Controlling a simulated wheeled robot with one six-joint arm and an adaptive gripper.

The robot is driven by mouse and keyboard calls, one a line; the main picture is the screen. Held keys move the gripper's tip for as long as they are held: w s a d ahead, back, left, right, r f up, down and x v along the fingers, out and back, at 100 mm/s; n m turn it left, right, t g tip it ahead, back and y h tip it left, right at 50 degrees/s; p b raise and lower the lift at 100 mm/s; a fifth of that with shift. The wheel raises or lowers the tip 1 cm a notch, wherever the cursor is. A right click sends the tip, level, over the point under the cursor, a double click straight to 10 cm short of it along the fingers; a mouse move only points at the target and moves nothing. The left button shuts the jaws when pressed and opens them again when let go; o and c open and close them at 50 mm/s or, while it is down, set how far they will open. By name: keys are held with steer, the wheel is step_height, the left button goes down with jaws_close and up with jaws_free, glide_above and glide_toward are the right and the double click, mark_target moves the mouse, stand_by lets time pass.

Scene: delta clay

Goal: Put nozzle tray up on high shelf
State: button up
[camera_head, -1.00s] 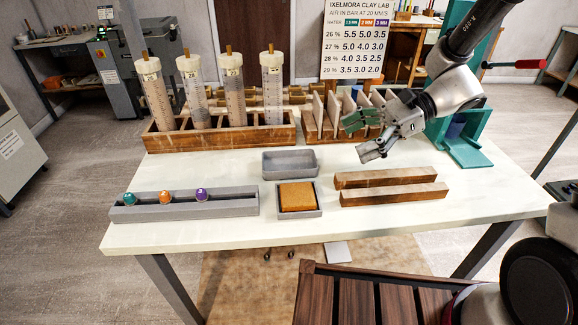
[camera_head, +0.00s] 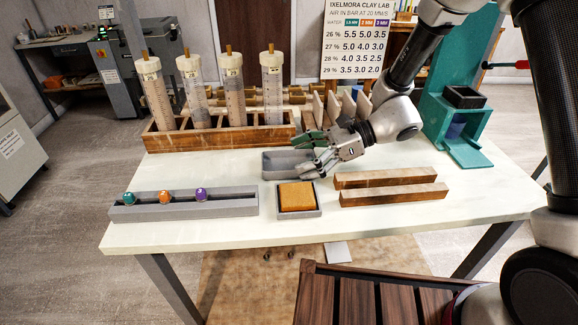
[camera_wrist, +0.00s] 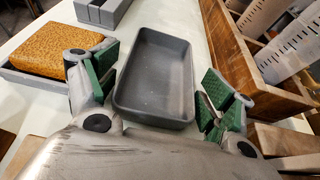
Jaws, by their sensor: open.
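A small grey empty tray (camera_head: 272,170) lies on the white table behind the orange sponge; its right part is hidden by my gripper. My gripper (camera_head: 303,157) is open and empty, with green-padded fingers at the tray's right end in the head view. In the wrist view the tray (camera_wrist: 160,75) lies lengthwise between the spread fingers, apparently not gripped. A long grey rack (camera_head: 235,208) at the table's front left holds a teal, an orange and a purple nozzle. I cannot tell from the names which one is the nozzle tray. No high shelf is clearly visible.
A sponge (camera_head: 297,196) sits in a grey holder just in front of the tray. Two wooden bars (camera_head: 390,196) lie to the right. A wooden rack (camera_head: 215,139) with several clay tubes stands behind. A teal stand (camera_head: 432,115) is at the back right.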

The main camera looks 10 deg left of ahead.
steer(key=shift+a, duration=0.1)
steer(key=shift+c, duration=0.2)
steer(key=c, duration=0.8)
